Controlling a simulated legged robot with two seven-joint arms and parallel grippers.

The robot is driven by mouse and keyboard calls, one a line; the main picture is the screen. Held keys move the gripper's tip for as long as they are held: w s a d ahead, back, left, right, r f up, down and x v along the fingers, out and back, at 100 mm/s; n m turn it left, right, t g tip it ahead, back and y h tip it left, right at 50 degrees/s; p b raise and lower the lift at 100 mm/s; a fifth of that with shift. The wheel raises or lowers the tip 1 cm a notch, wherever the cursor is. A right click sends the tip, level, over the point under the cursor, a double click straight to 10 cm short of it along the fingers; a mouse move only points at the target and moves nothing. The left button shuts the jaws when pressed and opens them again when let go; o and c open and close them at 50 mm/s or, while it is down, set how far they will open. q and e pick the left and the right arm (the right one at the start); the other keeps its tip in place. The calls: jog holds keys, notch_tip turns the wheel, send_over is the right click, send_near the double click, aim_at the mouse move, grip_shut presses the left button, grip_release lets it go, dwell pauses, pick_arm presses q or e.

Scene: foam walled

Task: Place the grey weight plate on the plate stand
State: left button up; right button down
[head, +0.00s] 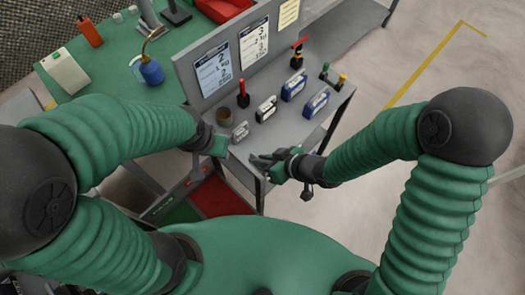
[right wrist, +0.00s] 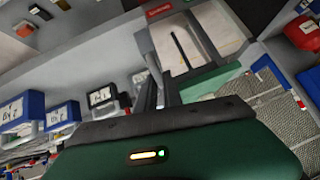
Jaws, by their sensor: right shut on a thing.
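My right gripper (head: 264,161) is over the near edge of the grey bench, its fingers pointing left. It is shut on a thin grey thing, seemingly the grey weight plate, whose outline I cannot separate from the fingers. In the right wrist view the fingers (right wrist: 160,88) are close together, with a narrow grey piece at them. My left gripper (head: 213,146) is by the bench's left end; its fingertips are too small to read. A red-topped post (head: 243,95) and another post with a red top (head: 297,56) stand on the bench; I cannot tell which thing is the plate stand.
Pale labelled blocks (head: 240,131) and blue labelled blocks (head: 293,85) stand in the middle of the bench. A brown cup (head: 224,116) is near its left end. Upright sign panels (head: 213,70) line the back. A green table (head: 110,70) holds a blue oil can (head: 151,71).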

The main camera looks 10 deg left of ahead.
jog(key=w+f, duration=0.1)
jog(key=w, duration=0.1)
jog(key=w+f, duration=0.1)
jog(key=w, duration=0.1)
jog(key=w+f+p, duration=0.1)
jog(key=shift+w+a, duration=0.15)
jog(key=shift+w, duration=0.25)
jog(key=shift+w+a+f, duration=0.1)
jog(key=shift+a+f, duration=0.15)
jog(key=shift+f, duration=0.05)
jog(key=c, duration=1.6)
grip_release()
jog(key=shift+d, duration=0.3)
jog(key=shift+c, duration=0.2)
pick_arm(q)
jog(key=shift+d+r, duration=0.95)
jog(key=shift+r, duration=0.1)
pick_arm(e)
jog(key=shift+o, duration=0.7)
jog(key=shift+d, duration=0.3)
